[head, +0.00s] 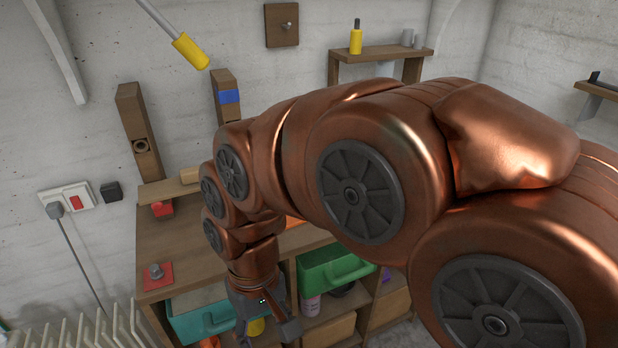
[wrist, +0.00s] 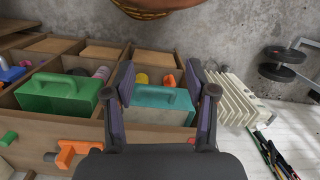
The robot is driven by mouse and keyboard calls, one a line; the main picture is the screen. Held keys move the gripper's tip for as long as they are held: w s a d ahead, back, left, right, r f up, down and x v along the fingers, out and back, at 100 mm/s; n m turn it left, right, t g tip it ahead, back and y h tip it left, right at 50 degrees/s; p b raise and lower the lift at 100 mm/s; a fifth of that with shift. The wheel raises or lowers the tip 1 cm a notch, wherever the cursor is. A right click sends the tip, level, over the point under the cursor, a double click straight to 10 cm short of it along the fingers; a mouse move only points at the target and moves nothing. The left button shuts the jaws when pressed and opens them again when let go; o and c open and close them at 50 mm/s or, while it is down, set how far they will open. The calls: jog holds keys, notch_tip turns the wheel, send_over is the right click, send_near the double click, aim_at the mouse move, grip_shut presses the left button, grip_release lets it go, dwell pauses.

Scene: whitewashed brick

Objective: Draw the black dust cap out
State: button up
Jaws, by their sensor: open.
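A small black block (head: 111,192), which may be the black dust cap, sits on the wall at the left in the head view, just right of a white socket plate (head: 68,200). A dark round fitting (head: 139,146) also shows in a wooden post above it; I cannot tell for sure which is the cap. My gripper (head: 268,322) points down in front of the shelf unit, well below and right of both. In the wrist view my gripper (wrist: 161,78) is open and empty, with a teal box beyond its fingers. Neither dark piece shows clearly there.
The wooden shelf unit (head: 190,245) holds a teal box (wrist: 155,103) and a green box (wrist: 62,93). A grey plug with a cord (head: 56,211) is in the socket plate. A white radiator (wrist: 238,97) stands beside the unit. A yellow-handled tool (head: 190,51) hangs above.

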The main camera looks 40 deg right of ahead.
jog(key=w+d+r+m+t+y, duration=0.2)
jog(key=w+d+m, duration=0.3)
jog(key=w, duration=0.5)
jog(key=w+d+r+m+t+y, duration=0.1)
jog(key=w+d+m, duration=0.2)
jog(key=w+d, duration=0.5)
jog(key=w+d+f+m+t, duration=0.25)
jog(key=d+m, duration=0.35)
jog(key=d, duration=0.7)
jog(key=w+d+f+m+t, duration=0.25)
jog(key=d+m, duration=0.25)
jog(key=d, duration=0.8)
jog(key=shift+g+h, duration=0.3)
jog(key=shift+g, duration=0.2)
jog(key=shift+s+f+p+x, duration=0.15)
jog(key=shift+p+x, duration=0.5)
jog(key=shift+x, duration=1.15)
jog(key=shift+s+f+p+x, duration=0.15)
jog(key=shift+p+x, duration=0.45)
jog(key=shift+x, duration=1.25)
jog(key=shift+d+r, duration=0.1)
jog(key=shift+c, duration=0.2)
grip_shut()
